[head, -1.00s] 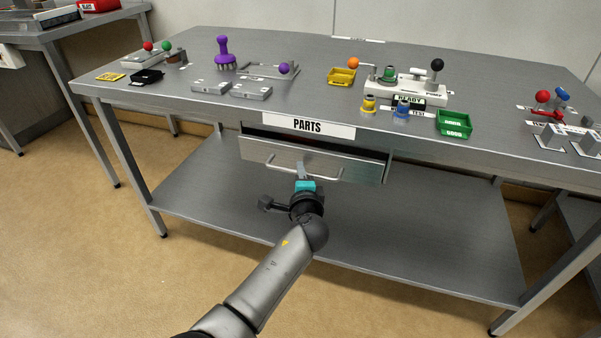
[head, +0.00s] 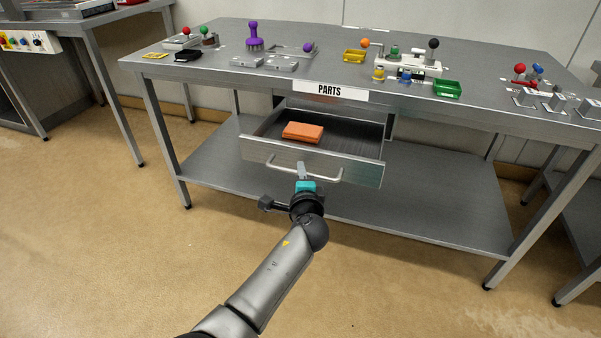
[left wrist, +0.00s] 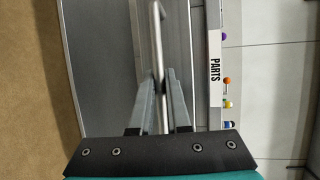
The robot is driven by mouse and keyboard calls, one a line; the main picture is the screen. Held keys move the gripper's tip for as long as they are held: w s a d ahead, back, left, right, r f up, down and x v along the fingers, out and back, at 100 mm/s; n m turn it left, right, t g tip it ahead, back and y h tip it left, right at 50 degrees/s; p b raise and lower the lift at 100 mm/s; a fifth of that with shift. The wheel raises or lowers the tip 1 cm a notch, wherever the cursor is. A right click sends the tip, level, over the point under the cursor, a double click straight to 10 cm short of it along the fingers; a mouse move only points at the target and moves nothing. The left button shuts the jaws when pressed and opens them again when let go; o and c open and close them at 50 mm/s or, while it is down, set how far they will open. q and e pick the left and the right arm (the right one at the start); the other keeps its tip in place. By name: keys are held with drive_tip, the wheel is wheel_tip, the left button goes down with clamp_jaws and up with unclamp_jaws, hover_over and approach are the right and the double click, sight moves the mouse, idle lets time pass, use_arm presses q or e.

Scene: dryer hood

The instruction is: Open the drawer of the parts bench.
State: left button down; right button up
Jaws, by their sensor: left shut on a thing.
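The parts bench (head: 420,190) is a grey metal table with a white PARTS label (head: 330,91) on its front edge. Its drawer (head: 350,168) is pulled well out below the label, and an orange box (head: 302,132) lies inside it. My left gripper (head: 302,172) is shut on the drawer's bar handle (head: 277,170). In the left wrist view the handle (left wrist: 157,50) runs between the two fingers (left wrist: 160,100). The right gripper is in neither view.
On the bench top stand a purple knobbed tool (head: 254,38), a yellow tray (head: 355,56), a green tray (head: 447,89) and a white fixture (head: 408,66). A lower shelf (head: 215,160) lies under the drawer. The floor in front is clear.

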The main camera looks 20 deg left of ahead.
use_arm(q)
drive_tip(key=shift+s, duration=0.25)
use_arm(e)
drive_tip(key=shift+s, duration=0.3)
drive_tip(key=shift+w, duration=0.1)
use_arm(q)
drive_tip(key=c, duration=0.9)
unclamp_jaws()
drive_tip(key=p+v, duration=0.5)
drive_tip(key=v, duration=1)
drive_tip(key=shift+r, duration=0.15)
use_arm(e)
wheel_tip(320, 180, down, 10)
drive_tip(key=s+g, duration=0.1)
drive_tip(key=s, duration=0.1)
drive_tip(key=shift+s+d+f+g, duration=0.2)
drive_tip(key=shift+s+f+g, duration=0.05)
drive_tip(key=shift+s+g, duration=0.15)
